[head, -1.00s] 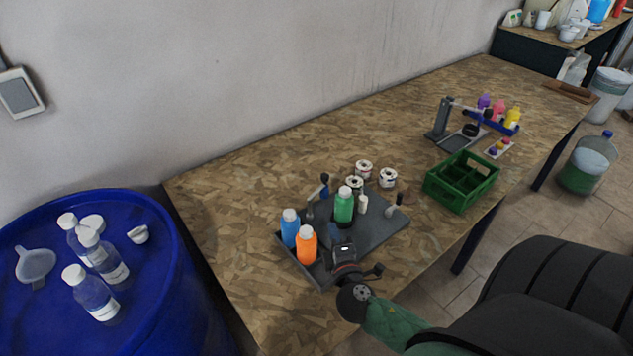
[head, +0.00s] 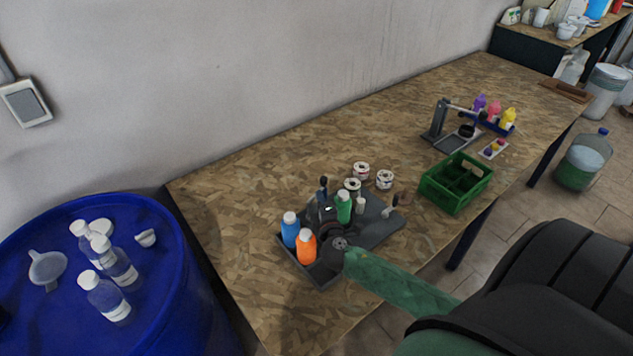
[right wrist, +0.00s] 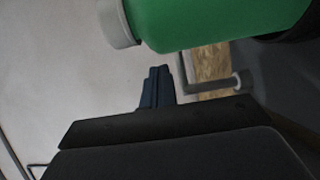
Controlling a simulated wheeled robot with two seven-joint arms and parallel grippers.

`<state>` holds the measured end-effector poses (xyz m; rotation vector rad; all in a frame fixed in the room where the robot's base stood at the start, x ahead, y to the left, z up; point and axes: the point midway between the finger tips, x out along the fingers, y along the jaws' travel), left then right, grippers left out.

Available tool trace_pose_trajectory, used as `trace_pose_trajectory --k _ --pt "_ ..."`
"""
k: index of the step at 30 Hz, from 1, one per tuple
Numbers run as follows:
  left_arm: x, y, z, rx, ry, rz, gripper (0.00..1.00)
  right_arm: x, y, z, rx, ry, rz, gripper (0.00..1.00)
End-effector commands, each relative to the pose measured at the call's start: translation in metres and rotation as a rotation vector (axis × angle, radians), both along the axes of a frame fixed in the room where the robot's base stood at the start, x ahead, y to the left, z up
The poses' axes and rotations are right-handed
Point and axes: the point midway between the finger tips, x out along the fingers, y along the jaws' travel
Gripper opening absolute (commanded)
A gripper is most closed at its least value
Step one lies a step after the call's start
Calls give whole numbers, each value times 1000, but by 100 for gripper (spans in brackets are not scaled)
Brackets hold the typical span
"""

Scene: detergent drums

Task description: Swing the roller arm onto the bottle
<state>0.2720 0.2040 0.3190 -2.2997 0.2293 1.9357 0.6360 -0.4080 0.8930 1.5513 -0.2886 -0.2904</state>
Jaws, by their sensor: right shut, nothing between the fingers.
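The green bottle (head: 344,208) with a white cap stands upright on the dark station plate (head: 372,222). What looks like the roller arm (head: 391,206), with a pale end, is at the plate's right side, apart from the bottle. My right gripper (head: 325,203) is shut and empty, just left of the green bottle and behind the blue and orange bottles. In the right wrist view its blue fingers (right wrist: 155,88) are together, with the green bottle (right wrist: 205,20) close by and a grey rod with a round end (right wrist: 238,83) beyond. My left gripper is not in view.
A blue bottle (head: 290,230) and an orange bottle (head: 305,247) stand at the plate's left edge. A dark upright handle (head: 323,183) rises behind my gripper. Several white rolls (head: 361,170) are behind the plate; a green crate (head: 457,183) is to the right. The table's left part is clear.

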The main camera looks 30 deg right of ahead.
Motion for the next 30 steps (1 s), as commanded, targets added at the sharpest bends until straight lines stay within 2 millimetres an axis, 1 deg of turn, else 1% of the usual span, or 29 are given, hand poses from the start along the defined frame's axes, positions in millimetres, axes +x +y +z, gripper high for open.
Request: trace_pose_trajectory --k 1,6,12,18,30 --pt "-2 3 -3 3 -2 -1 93 8 -3 4 -1 -1 -1 0" --pt "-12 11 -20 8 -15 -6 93 31 -13 4 -2 0 -1 0" --pt "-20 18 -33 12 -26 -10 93 49 -19 2 -1 -1 1 0" --pt "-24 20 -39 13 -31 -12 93 56 -22 0 -1 0 0 0" --pt "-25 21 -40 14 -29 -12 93 57 -21 0 0 0 2 0"
